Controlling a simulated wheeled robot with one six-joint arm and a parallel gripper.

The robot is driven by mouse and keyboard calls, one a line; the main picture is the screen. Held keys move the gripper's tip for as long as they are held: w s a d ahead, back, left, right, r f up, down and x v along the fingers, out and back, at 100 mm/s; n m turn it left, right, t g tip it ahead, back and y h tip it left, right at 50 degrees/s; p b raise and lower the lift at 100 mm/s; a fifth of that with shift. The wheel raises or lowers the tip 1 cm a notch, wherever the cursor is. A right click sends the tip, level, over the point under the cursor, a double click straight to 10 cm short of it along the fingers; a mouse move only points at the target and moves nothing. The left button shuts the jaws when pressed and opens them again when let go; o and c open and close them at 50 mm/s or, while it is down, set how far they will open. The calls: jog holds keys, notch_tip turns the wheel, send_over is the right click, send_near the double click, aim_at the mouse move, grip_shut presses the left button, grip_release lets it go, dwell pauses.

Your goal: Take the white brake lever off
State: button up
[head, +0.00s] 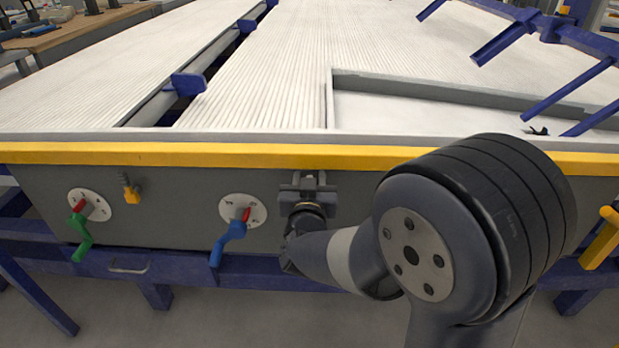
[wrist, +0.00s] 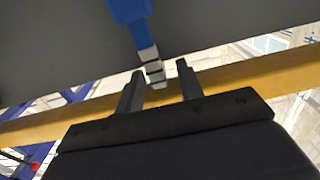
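My gripper (head: 308,187) is in front of the grey side panel of the table, just right of the blue lever. In the wrist view my gripper (wrist: 160,70) has its two fingers apart, with a clear gap between them. A part with white and dark bands (wrist: 151,66), joined to a blue piece (wrist: 130,10), reaches toward the gap near the fingertips. I cannot tell whether it lies between them or beyond, or whether it is the white brake lever. No wholly white lever shows in the head view; my gripper and arm hide part of the panel.
A green lever (head: 82,242) and a blue lever (head: 231,236), both with red parts, sit on round white plates. A small yellow knob (head: 131,191) is between them. A yellow rail (head: 170,154) runs above the panel. A yellow handle (head: 601,240) is at the far right.

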grip_shut()
dwell(0.3)
dwell(0.3)
